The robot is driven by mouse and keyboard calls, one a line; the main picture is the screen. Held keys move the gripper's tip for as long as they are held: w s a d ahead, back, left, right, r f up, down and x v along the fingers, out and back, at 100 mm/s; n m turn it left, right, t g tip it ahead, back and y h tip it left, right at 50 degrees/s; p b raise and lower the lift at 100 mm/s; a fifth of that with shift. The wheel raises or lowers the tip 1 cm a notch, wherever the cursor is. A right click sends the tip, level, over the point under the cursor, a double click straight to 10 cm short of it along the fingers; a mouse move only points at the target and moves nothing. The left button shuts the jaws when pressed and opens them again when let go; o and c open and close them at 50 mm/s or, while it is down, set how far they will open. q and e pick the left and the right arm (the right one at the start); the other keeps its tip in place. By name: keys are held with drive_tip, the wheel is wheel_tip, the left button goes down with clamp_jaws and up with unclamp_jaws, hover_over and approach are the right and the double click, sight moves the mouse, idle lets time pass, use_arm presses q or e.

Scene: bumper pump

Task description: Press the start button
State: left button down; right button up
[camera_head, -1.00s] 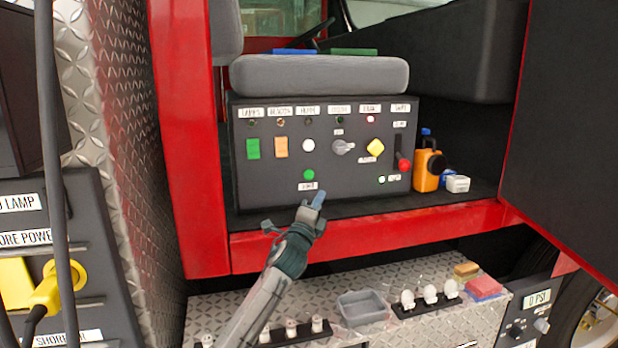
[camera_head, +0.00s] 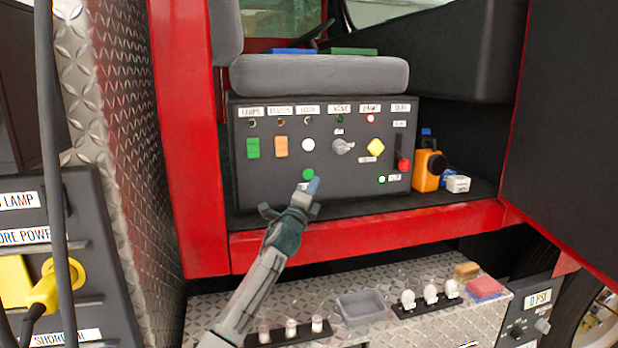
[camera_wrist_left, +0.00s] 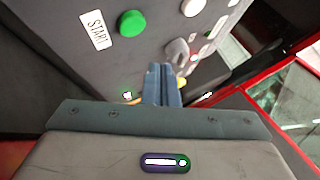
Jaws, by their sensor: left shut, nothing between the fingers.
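The green round start button (camera_head: 308,174) is low on the dark control panel (camera_head: 265,196) under the seat. It also shows in the left wrist view (camera_wrist_left: 132,23), beside its START label (camera_wrist_left: 95,30). My left gripper (camera_head: 313,186) is shut and empty. In the head view its fingertips are just below and right of the button, covering most of the label. In the wrist view the fingers (camera_wrist_left: 162,75) are below and right of the button, apart from it. My right gripper is not in view.
The panel also holds a green switch (camera_head: 253,148), an orange switch (camera_head: 281,147), a white button (camera_head: 308,145), a grey knob (camera_head: 343,147), a yellow knob (camera_head: 376,147) and a red-handled lever (camera_head: 404,165). An orange container (camera_head: 426,171) stands to the right. A red sill (camera_head: 370,226) runs below.

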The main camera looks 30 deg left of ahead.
sight(313, 171)
use_arm(q)
drive_tip(key=shift+w+a, duration=1.2)
drive_tip(key=shift+a, duration=0.25)
drive_tip(key=shift+a, duration=0.1)
idle(0.9)
drive_tip(key=shift+w+a, duration=0.2)
drive_tip(key=shift+w, duration=0.1)
drive_tip(key=shift+w+a, duration=0.25)
drive_tip(key=shift+a, duration=0.1)
idle(0.6)
idle(0.4)
drive_tip(key=shift+s+d, duration=0.55)
drive_tip(key=shift+d, duration=0.1)
drive_tip(key=shift+s+d+p, duration=0.35)
drive_tip(key=shift+s+d, duration=1.3)
drive_tip(key=shift+d, duration=0.25)
